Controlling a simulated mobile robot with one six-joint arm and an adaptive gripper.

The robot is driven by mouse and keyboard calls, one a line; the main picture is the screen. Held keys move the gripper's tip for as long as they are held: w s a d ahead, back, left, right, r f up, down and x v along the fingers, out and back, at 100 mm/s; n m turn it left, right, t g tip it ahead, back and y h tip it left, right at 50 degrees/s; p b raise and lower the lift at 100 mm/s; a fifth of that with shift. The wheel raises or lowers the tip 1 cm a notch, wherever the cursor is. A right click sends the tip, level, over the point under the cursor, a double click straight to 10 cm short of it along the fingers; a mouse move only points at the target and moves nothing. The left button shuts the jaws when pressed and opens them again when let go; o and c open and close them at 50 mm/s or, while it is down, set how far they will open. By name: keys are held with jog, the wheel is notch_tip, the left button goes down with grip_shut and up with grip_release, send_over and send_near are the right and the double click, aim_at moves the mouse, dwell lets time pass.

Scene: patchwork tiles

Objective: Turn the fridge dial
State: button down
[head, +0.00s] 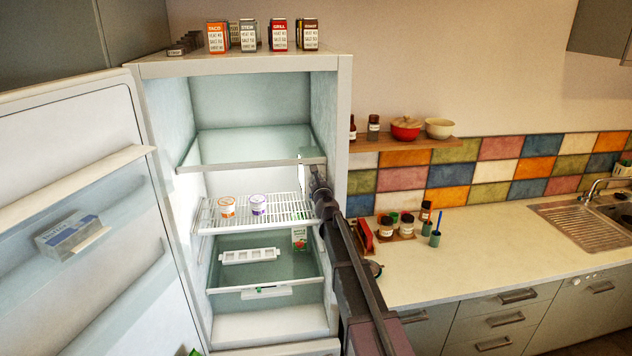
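The fridge (343,100) stands open, its door (70,130) swung out to the left. My arm reaches in from the lower right. My gripper (317,180) is at the fridge's inner right wall, beside the glass shelf's right end and above the wire shelf. It is small and dark here, and I cannot tell whether its fingers are open or shut. A pale patch (305,160) shows just left of and above it, perhaps a control panel. I cannot make out the dial; my gripper may hide it.
Two small cups (227,207) (258,205) stand on the wire shelf (285,211) left of my gripper. A carton (299,239) and a white tray (249,256) are below. The glass shelf (250,166) is empty. The counter (470,255) holds jars at right.

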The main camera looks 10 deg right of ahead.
jog(key=shift+n, duration=0.9)
jog(key=c, duration=0.6)
grip_release()
jog(key=shift+s, duration=0.1)
jog(key=s, duration=1.1)
jog(key=shift+s, duration=0.4)
